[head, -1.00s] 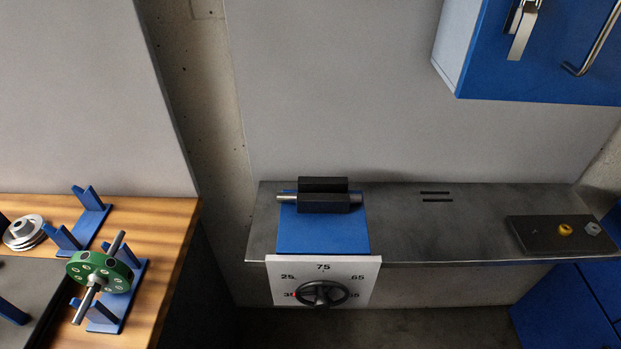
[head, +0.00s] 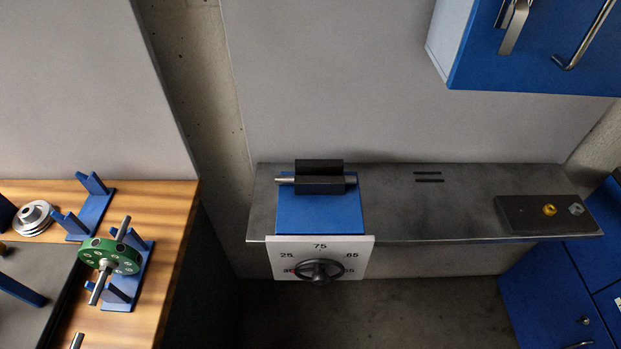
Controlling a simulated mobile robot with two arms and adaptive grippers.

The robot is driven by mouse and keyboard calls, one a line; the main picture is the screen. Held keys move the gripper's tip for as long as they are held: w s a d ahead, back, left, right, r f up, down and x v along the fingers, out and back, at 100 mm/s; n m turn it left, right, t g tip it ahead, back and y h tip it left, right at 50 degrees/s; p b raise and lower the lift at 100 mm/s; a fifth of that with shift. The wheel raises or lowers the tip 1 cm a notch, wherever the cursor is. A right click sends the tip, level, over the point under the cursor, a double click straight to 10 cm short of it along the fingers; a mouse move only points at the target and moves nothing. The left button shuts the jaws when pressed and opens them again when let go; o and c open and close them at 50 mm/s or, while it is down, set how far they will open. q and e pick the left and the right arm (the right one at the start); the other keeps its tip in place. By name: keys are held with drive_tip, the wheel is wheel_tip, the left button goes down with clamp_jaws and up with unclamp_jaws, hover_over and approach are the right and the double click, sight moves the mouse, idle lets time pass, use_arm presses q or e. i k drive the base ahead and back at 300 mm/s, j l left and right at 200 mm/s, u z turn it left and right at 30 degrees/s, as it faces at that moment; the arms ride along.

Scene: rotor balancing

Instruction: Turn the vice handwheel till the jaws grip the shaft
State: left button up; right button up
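The vice (head: 320,210) has a blue body and stands at the front of a dark metal bench, left of its middle. Its two black jaws (head: 319,168) lie at the back of the body, with a steel shaft (head: 286,180) between them that sticks out at both sides. I cannot tell whether the jaws touch the shaft. The black handwheel (head: 318,271) is on a white dial plate (head: 357,246) at the front, marked 25, 75, 65 and more. A red mark shows at the dial's lower left. Neither gripper is in view.
The metal bench (head: 400,215) is bare right of the vice, up to a dark plate (head: 520,217) with a brass piece (head: 549,210). A wooden bench (head: 165,245) at left holds a green rotor (head: 110,257) on a blue stand. A blue cabinet (head: 535,60) hangs upper right.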

sight(320, 277)
drive_tip(key=k+j, duration=0.45)
drive_tip(key=k, duration=0.15)
drive_tip(key=k+j, duration=0.1)
drive_tip(key=j, duration=0.25)
drive_tip(key=k+j+u, duration=0.1)
drive_tip(key=j, duration=0.3)
